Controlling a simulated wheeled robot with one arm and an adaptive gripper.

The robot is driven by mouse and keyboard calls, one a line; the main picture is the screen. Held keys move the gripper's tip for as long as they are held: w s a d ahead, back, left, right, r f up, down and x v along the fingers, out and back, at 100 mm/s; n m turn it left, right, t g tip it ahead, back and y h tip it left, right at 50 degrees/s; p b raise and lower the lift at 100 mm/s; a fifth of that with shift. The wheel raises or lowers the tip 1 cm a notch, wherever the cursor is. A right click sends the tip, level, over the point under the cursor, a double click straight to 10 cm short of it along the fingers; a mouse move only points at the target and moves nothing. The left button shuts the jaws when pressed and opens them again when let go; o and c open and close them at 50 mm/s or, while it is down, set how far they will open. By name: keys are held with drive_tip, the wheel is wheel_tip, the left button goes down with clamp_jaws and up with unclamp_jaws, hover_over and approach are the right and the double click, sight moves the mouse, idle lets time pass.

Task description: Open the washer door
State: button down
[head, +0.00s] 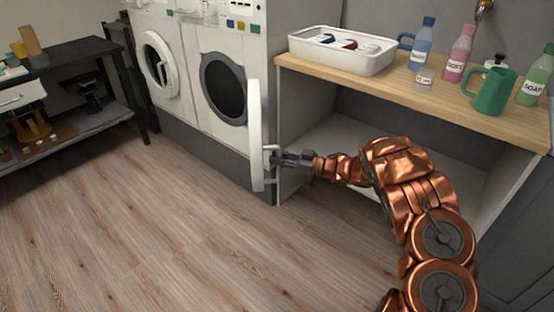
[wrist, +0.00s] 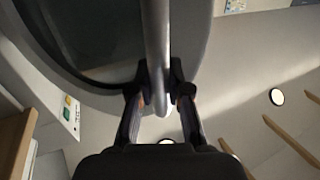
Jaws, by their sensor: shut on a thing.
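The right washer (head: 208,52) has a round opening (head: 222,90) with a dark grey rim, and the inside is dark. Its white door (head: 254,135) is swung open and shows nearly edge-on, standing out from the front. My gripper (head: 275,159) is shut on the door handle (head: 267,178) at the door's right side. In the wrist view my gripper (wrist: 161,80) has one finger on each side of the handle bar (wrist: 157,35). The door's curved rim and dark glass (wrist: 85,35) show behind it.
To the right, a wooden counter (head: 400,88) carries a white tray (head: 342,58), bottles and a green mug (head: 488,92). A dark shelf (head: 70,90) stands far left. The floor (head: 150,220) is clear.

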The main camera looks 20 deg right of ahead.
drive_tip(key=shift+s+f, duration=0.15)
drive_tip(key=c, duration=1.1)
unclamp_jaws()
drive_tip(key=shift+d, duration=0.1)
drive_tip(key=v, duration=1.1)
drive_tip(key=shift+s+d, duration=0.25)
drive_tip(key=shift+d, duration=0.05)
